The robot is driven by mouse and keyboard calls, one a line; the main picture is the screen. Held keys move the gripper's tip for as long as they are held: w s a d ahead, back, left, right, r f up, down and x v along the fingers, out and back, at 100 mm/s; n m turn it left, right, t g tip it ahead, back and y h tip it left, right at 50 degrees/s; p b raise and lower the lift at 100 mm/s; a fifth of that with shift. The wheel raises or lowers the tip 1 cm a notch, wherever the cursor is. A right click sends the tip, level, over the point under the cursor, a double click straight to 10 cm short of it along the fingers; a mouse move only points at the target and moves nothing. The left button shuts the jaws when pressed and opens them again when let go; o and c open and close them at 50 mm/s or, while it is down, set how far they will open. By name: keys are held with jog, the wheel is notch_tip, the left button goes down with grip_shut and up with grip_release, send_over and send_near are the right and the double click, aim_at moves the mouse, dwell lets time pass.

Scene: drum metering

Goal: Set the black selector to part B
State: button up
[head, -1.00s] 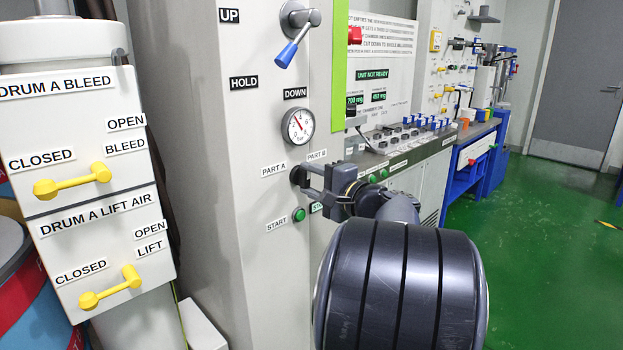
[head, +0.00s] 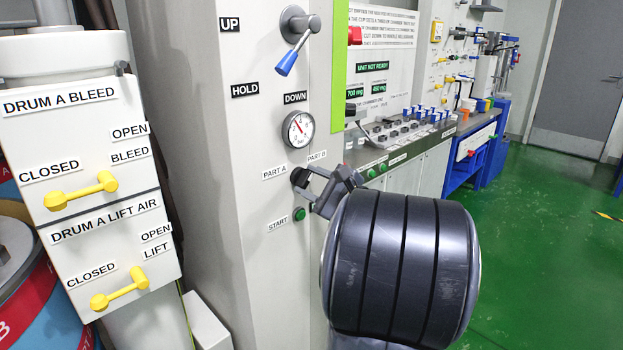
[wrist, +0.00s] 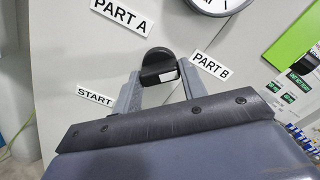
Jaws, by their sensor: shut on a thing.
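The black selector (wrist: 155,62) sits on the grey panel, between the PART A label (wrist: 122,14) and the PART B label (wrist: 210,66) in the wrist view. It is a round black knob with a raised grip and a small white mark on its lower right side. My gripper (wrist: 160,78) has one finger on each side of the grip and is shut on it. In the head view my gripper (head: 306,184) reaches the selector (head: 297,175) from the right, below the labels. Which label the selector points to is not clear.
A green START button (head: 299,214) is just below my gripper. A pressure gauge (head: 299,129) and a blue-tipped lever (head: 292,50) are above on the same panel. Yellow valve handles (head: 82,191) are at the left. The green floor at the right is clear.

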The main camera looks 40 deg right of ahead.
dwell(0.5)
jog(key=o, duration=1)
jog(key=s, duration=1)
jog(key=shift+s+d, duration=0.4)
jog(key=w, duration=0.7)
jog(key=w+a, duration=0.1)
jog(key=w, duration=0.3)
jog(key=shift+s+d, duration=0.1)
